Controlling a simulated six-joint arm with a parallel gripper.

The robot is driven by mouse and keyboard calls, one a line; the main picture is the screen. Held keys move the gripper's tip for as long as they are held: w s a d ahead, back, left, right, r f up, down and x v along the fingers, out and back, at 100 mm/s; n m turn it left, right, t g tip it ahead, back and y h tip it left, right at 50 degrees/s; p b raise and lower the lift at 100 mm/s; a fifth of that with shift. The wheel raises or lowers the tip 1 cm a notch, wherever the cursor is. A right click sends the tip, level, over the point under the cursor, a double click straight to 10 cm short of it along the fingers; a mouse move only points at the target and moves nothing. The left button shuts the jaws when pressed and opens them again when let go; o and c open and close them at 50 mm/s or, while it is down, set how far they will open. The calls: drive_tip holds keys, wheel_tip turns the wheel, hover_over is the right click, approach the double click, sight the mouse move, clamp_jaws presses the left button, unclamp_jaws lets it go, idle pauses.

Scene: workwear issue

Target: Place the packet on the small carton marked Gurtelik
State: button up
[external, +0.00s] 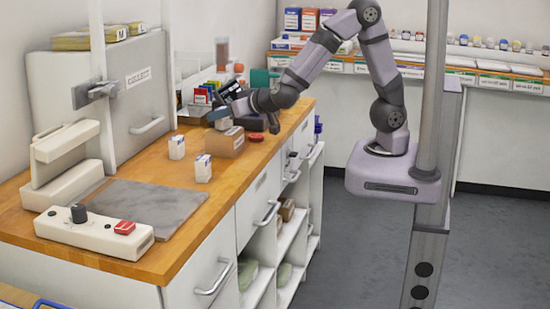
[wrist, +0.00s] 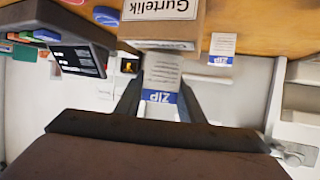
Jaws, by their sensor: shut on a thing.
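A white packet with a blue ZIP band (wrist: 160,84) sits between the two fingers of my gripper (wrist: 158,100) in the wrist view. My gripper (external: 220,118) is shut on it. In the external view the packet (external: 223,124) is small and partly covered by the gripper, just above the brown carton (external: 225,143). The carton shows its Gurtelik label in the wrist view (wrist: 190,30), right by the packet's far end. I cannot tell whether packet and carton touch.
Two similar small white packets (external: 177,147) (external: 203,168) stand on the wooden counter left and in front of the carton. A red round thing (external: 256,137) lies right of it. A dark tilted device (external: 229,91) stands behind. A grey mat (external: 147,208) lies at the front left.

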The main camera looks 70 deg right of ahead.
drive_tip(key=shift+f, duration=0.25)
drive_tip(key=o, duration=1)
drive_tip(key=shift+f, duration=0.1)
drive_tip(key=shift+s+r, duration=0.1)
drive_tip(key=shift+r, duration=0.2)
drive_tip(key=p+v, duration=0.1)
drive_tip(key=v, duration=1)
drive_tip(key=shift+s+a, duration=0.2)
drive_tip(key=shift+s, duration=0.15)
